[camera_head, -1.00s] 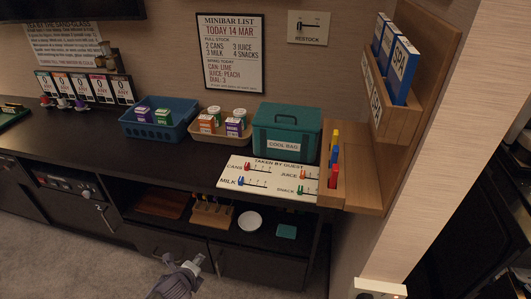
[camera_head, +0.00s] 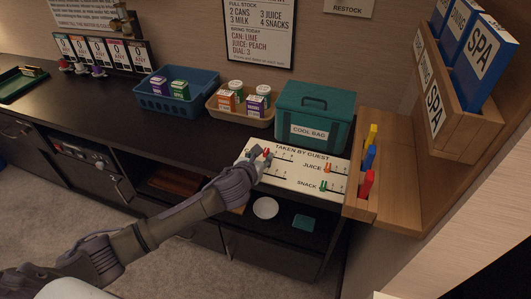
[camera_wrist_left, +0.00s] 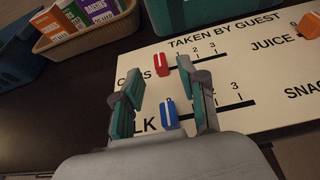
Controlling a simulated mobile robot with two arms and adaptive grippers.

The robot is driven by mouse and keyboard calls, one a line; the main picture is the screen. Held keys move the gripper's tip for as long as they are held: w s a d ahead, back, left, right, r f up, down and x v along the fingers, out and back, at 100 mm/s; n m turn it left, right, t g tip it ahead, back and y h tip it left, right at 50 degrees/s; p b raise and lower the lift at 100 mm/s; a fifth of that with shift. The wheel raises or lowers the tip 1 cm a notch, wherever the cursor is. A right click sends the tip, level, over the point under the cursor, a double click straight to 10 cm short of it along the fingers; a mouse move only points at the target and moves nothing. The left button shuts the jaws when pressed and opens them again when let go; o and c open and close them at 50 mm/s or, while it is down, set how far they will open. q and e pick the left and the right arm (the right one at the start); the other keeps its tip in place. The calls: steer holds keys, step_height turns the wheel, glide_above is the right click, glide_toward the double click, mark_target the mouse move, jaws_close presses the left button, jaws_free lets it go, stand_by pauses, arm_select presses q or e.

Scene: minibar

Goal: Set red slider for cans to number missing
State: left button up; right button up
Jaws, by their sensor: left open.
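The white TAKEN BY GUEST board (camera_head: 300,160) lies at the counter's front edge. The red CANS slider (camera_wrist_left: 185,62) sits at the left end of its slot, left of the 1 mark; it also shows in the head view (camera_head: 266,152). My left gripper (camera_head: 256,155) is over the board's left part. In the wrist view its open fingers (camera_wrist_left: 165,82) have the red slider just beyond their tips, nearer the right finger, and the blue MILK slider (camera_wrist_left: 169,112) shows between them. The fingers partly hide the CANS and MILK labels. My right gripper is not in view.
The orange JUICE slider (camera_head: 328,168) and green SNACK slider (camera_head: 323,186) are to the right. The teal cool bag (camera_head: 315,113) and tan basket (camera_head: 240,111) stand behind the board. The MINIBAR LIST (camera_head: 258,30) gives 2 cans as full stock.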

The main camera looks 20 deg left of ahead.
mark_target(266, 151)
arm_select(q)
steer(key=shift+x, duration=2.2)
steer(key=shift+c, duration=0.2)
jaws_close()
steer(key=shift+d, duration=0.1)
